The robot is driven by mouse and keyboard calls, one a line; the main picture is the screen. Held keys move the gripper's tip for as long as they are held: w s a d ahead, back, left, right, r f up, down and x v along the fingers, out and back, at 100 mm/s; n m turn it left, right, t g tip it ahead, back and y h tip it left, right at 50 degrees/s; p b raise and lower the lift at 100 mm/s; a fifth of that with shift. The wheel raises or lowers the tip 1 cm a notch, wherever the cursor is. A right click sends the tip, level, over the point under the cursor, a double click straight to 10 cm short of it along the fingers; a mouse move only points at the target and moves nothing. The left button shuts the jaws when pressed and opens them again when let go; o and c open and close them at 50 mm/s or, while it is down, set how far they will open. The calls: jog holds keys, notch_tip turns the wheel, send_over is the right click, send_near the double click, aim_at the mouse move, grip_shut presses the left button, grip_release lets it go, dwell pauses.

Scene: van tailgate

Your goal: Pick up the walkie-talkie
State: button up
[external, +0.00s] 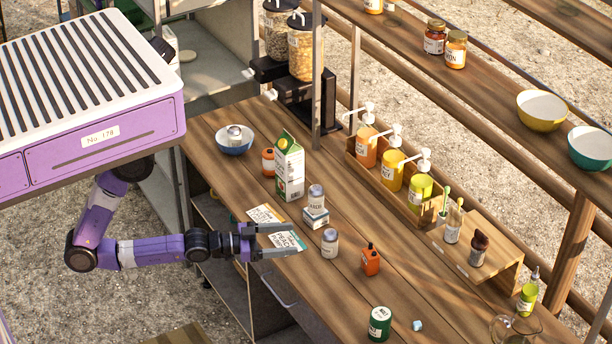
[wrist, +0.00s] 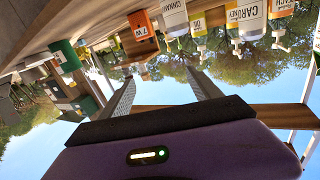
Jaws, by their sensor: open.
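The walkie-talkie (external: 370,262) is a small orange handset with a dark top. It stands upright on the wooden counter, right of the middle in the external view. In the wrist view, which is upside down, it appears as an orange body (wrist: 144,38) at the top, beyond the fingertips and roughly between them. My gripper (external: 288,240) is open and empty over the counter's near edge, left of the walkie-talkie and apart from it. Its two fingers (wrist: 162,80) also show in the wrist view.
A grey-lidded jar (external: 329,244) stands between my gripper and the walkie-talkie. Another jar on a box (external: 315,218), a carton (external: 289,170) and flat printed cards (external: 285,241) are nearby. A green can (external: 379,324) stands nearer the front. Pump bottles (external: 392,172) line the back.

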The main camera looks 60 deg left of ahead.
jog(key=g, duration=0.1)
send_over(365, 257)
jog(key=s+d, duration=0.1)
jog(key=s, duration=0.7)
jog(key=w+f+n+y, duration=0.1)
jog(key=w+a+f+g+y, duration=0.1)
jog(key=f, duration=0.1)
jog(key=w+f+n+g+y, duration=0.1)
jog(key=shift+a+f+n+y+p, duration=0.25)
jog(key=shift+a+n+y+p, duration=0.05)
jog(key=shift+a+y+p, duration=0.1)
jog(key=shift+a+f, duration=0.2)
jog(key=shift+f, duration=0.05)
jog(key=shift+p+x, duration=0.75)
jog(key=shift+x, duration=3.1)
jog(key=shift+a, duration=0.1)
jog(key=shift+c, duration=0.2)
jog(key=c, duration=1.4)
grip_shut()
